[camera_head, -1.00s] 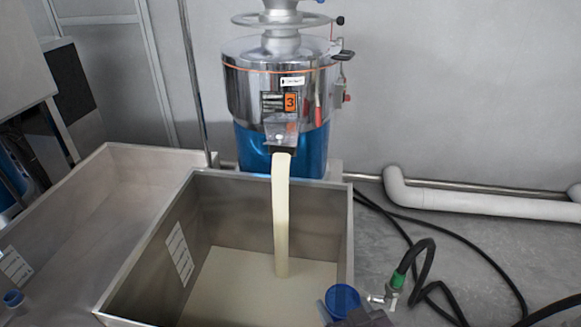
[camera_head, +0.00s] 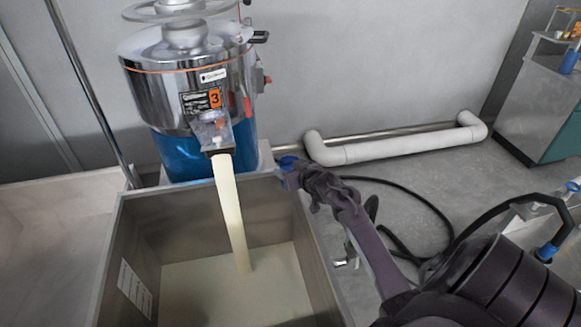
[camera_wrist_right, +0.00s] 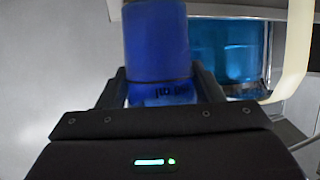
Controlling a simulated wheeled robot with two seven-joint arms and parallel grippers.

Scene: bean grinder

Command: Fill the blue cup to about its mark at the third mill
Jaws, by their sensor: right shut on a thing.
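The third mill (camera_head: 190,85) stands behind the metal tank (camera_head: 150,205), with an orange label 3 on its front. A cream stream (camera_head: 230,205) pours from its spout (camera_head: 216,145) into the tank. My right gripper (camera_head: 290,172) is shut on the blue cup (camera_head: 286,160) near the tank's back right corner, to the right of the stream and apart from it. In the right wrist view the blue cup (camera_wrist_right: 157,45) is between the fingers of my gripper (camera_wrist_right: 162,95), and the stream (camera_wrist_right: 292,50) passes at the right. The cup's inside is not visible. My left gripper is not in view.
A white pipe (camera_head: 390,148) runs along the wall's foot. Black hoses (camera_head: 420,205) lie on the floor right of the tank. Another metal tank (camera_head: 60,205) adjoins on the left. A grey cabinet (camera_head: 540,110) stands at the far right.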

